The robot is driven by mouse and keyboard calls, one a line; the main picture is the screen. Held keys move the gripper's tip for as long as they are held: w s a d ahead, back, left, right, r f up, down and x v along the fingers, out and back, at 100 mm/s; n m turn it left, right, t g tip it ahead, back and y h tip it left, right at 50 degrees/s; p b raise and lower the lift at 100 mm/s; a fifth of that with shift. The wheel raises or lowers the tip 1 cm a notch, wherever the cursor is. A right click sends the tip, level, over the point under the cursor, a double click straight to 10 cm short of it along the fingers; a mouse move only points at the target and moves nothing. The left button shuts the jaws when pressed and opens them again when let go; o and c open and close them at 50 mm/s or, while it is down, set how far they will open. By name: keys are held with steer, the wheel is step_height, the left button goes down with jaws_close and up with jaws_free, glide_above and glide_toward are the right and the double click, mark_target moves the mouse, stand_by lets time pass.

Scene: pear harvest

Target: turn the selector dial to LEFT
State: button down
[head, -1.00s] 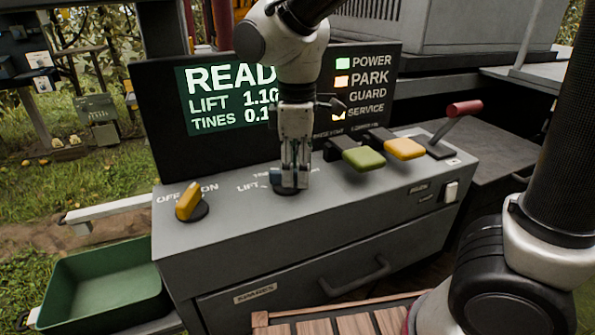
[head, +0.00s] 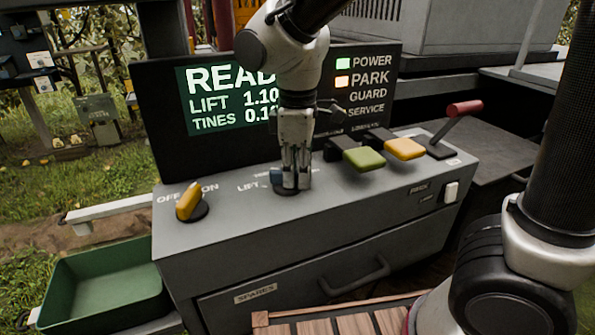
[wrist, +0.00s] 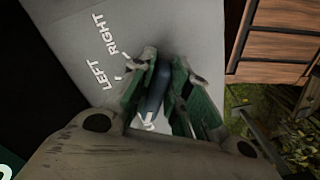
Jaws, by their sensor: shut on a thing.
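The selector dial has a dark blue knob (head: 276,176) on a round black base on the grey console top. My gripper (head: 290,181) reaches down onto it from above, and its fingers hide much of the knob in the head view. In the wrist view the knob (wrist: 153,88) lies between the two green-padded fingers of my gripper (wrist: 160,85), which are shut on it. The printed words LEFT (wrist: 89,76) and RIGHT (wrist: 120,36) show beside the fingers. The knob's pointing end is hidden, so its exact setting cannot be told.
On the console (head: 240,230), a yellow OFF/ON knob (head: 188,200) stands left of the dial. Green (head: 363,159) and yellow (head: 404,149) paddles and a red-handled lever (head: 463,109) stand right. A display screen (head: 225,100) rises close behind. A green bin (head: 105,285) is at lower left.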

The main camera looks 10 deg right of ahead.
steer(key=m, duration=0.4)
steer(key=shift+s+a, duration=0.2)
steer(key=shift+s, duration=0.2)
steer(key=m, duration=0.3)
steer(key=shift+s+a+m, duration=0.2)
steer(key=shift+m, duration=0.2)
steer(key=m, duration=0.3)
steer(key=shift+s+a+f+m, duration=0.1)
steer(key=shift+s+a+m, duration=0.05)
steer(key=shift+a+m, duration=0.3)
steer(key=shift+m, duration=0.8)
steer(key=shift+a+m, duration=0.15)
steer(key=shift+m, duration=0.8)
steer(key=c, duration=1.4)
jaws_free()
steer(key=shift+o, duration=0.2)
